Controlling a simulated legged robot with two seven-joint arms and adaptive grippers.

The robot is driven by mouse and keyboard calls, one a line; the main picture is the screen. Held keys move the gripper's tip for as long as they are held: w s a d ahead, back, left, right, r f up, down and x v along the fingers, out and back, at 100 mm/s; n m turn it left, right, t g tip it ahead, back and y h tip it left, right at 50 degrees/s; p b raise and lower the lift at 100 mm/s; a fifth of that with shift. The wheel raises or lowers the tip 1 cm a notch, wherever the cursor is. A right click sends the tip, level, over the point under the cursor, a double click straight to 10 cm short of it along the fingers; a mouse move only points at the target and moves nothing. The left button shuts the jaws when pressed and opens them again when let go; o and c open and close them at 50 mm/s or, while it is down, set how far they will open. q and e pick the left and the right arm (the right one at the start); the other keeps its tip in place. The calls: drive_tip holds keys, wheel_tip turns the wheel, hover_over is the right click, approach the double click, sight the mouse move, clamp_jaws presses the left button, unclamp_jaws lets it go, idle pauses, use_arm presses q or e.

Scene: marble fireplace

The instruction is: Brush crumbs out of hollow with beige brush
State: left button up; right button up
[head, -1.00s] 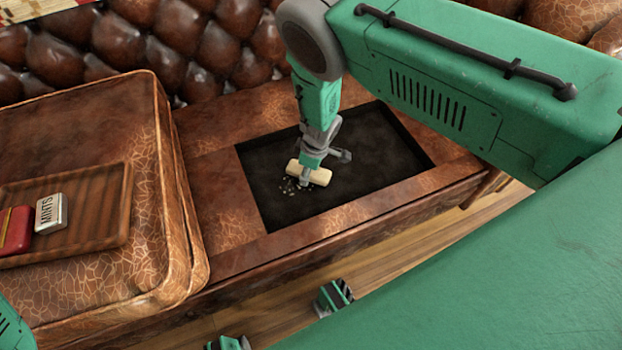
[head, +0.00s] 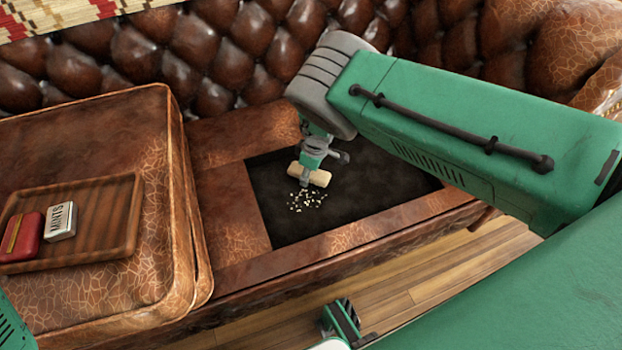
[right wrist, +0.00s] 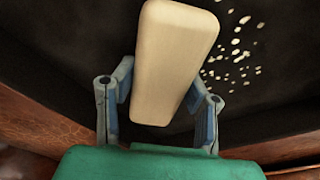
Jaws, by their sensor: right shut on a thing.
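The beige brush (head: 318,179) is a small pale block held in my right gripper (head: 312,164), over the dark hollow (head: 375,185) in the sofa seat. Pale crumbs (head: 307,200) lie scattered on the hollow's floor, just in front of the brush. In the right wrist view the brush (right wrist: 172,60) sits tilted between the two fingers of my right gripper (right wrist: 165,95), and the crumbs (right wrist: 238,55) lie to its right. I cannot tell whether the brush touches the floor.
A leather cushion (head: 120,105) stands left of the hollow. On it is a wooden tray (head: 105,225) with a mints tin (head: 62,221) and a red case (head: 22,237). The tufted backrest (head: 225,55) rises behind. The leather front rim (head: 350,233) borders the hollow.

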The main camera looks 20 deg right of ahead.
sight(303, 198)
drive_tip(key=shift+w, duration=0.6)
drive_tip(key=shift+a, duration=0.8)
drive_tip(key=shift+s+a+r+p, duration=0.1)
drive_tip(key=shift+s+p, duration=1.05)
drive_tip(key=shift+s, duration=0.05)
drive_tip(key=shift+s+a+p, duration=0.1)
drive_tip(key=shift+s+p, duration=1.15)
drive_tip(key=shift+s, duration=0.55)
drive_tip(key=shift+s+f+p, duration=0.25)
drive_tip(key=shift+s+p, duration=0.05)
drive_tip(key=shift+s, duration=0.3)
drive_tip(key=s+p, duration=0.2)
drive_tip(key=shift+s+a+r, duration=0.1)
drive_tip(key=shift+s+r, duration=0.05)
drive_tip(key=shift+s, duration=0.2)
drive_tip(key=shift+s+p, duration=0.35)
drive_tip(key=shift+s, duration=0.05)
drive_tip(key=shift+w+a+b, duration=0.15)
drive_tip(key=shift+a+b, duration=0.35)
drive_tip(key=shift+a, duration=0.35)
drive_tip(key=w+b, duration=0.1)
drive_tip(key=b, duration=0.2)
drive_tip(key=w+b, duration=0.1)
drive_tip(key=shift+w+f, duration=0.25)
drive_tip(key=shift+w, duration=0.1)
drive_tip(key=shift+w+d+r+b, duration=0.15)
drive_tip(key=shift+w+b, duration=0.35)
drive_tip(key=shift+b, duration=0.35)
